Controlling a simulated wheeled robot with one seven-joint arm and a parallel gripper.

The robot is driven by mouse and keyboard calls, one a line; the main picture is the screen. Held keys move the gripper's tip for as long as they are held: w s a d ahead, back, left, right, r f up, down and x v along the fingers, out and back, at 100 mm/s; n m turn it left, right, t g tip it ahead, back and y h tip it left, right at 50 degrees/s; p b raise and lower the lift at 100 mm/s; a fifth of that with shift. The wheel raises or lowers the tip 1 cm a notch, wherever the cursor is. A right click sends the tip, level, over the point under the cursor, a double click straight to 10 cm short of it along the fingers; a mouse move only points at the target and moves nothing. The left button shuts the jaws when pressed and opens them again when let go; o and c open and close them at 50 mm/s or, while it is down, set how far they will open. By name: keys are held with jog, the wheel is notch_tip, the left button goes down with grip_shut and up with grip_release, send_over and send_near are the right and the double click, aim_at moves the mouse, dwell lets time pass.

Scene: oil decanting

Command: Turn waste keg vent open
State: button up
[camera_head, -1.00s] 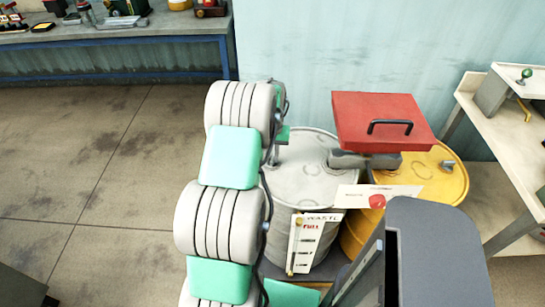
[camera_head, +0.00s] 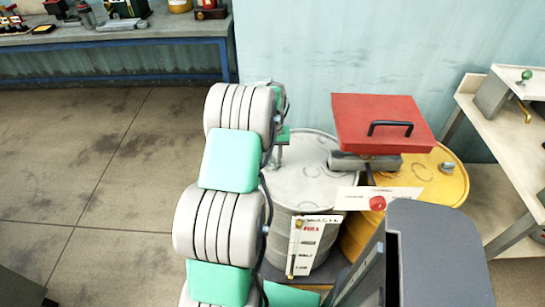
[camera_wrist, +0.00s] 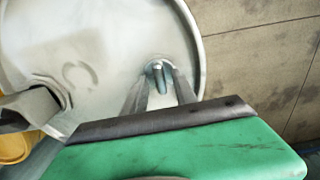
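The grey waste keg (camera_head: 310,178) stands by the wall, right of my arm, with a "FULL" gauge plate (camera_head: 305,248) on its front. My gripper (camera_wrist: 160,85) reaches over the keg lid (camera_wrist: 100,40); it also shows at the left of the lid in the head view (camera_head: 279,155). In the wrist view, the small metal vent (camera_wrist: 159,72) stands near the lid's rim, between my two grey fingers. The fingers are apart, one on each side of it. I cannot tell whether they touch it. In the head view my gripper and arm hide the vent.
A yellow keg (camera_head: 425,178) stands to the right, with a red box-shaped lid (camera_head: 380,115) above the two kegs. A white card (camera_head: 360,198) is in front. A bench (camera_head: 505,130) is at the right. The floor at left (camera_head: 90,160) is clear.

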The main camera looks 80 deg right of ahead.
aim_at(273, 159)
notch_tip(273, 159, up, 8)
jog(key=shift+f+b, duration=0.1)
jog(key=shift+b, duration=0.2)
dwell(0.5)
